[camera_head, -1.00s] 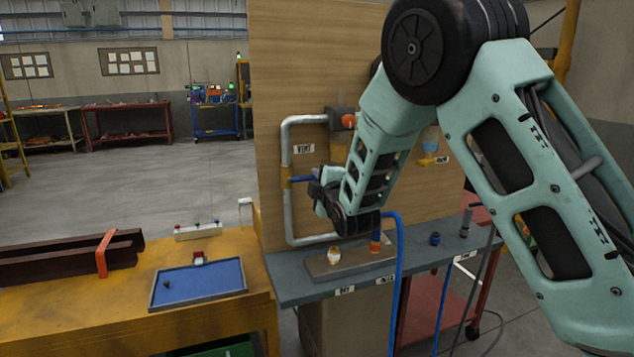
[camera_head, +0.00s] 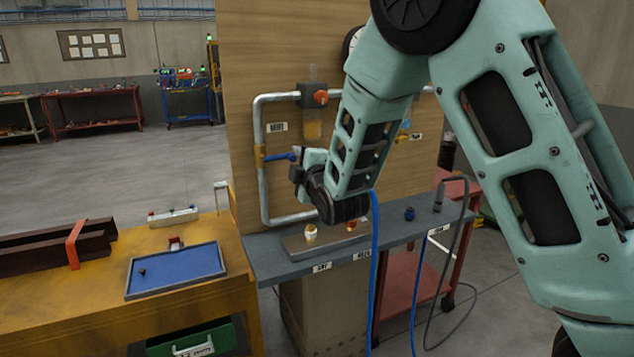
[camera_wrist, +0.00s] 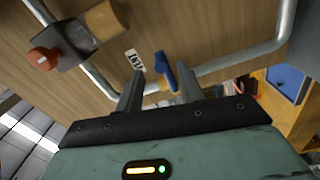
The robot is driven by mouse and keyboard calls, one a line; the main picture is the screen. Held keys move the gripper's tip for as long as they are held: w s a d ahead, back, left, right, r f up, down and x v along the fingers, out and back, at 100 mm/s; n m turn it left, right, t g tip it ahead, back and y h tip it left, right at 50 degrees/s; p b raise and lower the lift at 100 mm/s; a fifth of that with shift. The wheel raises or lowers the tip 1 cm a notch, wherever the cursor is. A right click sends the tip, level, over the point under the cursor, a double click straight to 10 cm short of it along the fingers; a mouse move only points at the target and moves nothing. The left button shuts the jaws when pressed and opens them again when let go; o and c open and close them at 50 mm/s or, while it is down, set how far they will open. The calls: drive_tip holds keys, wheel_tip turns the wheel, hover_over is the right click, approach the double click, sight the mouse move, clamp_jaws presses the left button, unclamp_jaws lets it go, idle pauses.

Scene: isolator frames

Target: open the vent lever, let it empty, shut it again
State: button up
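The blue vent lever (camera_head: 279,157) sticks out sideways to the right from a brass valve (camera_head: 259,156) on the vertical grey pipe, below the VENT label (camera_head: 278,127). It lies across the pipe. My gripper (camera_head: 298,166) is at the lever's free end, and the wrist hides part of that area. In the wrist view the lever (camera_wrist: 167,75) shows between the two separated fingers of my gripper (camera_wrist: 158,72). The gripper is open; I see no contact. An amber-filled sight glass (camera_head: 312,126) sits right of the label, below a red-orange knob (camera_head: 321,97).
The wooden panel (camera_head: 250,60) stands close behind the gripper. A grey shelf (camera_head: 265,257) with small fittings lies below. A blue hose (camera_head: 374,270) hangs in front. A yellow bench (camera_head: 90,315) with a blue tray (camera_head: 175,270) stands at left.

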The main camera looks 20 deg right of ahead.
drive_tip(key=s+b, duration=0.6)
drive_tip(key=s, duration=0.6)
drive_tip(key=shift+s, duration=0.35)
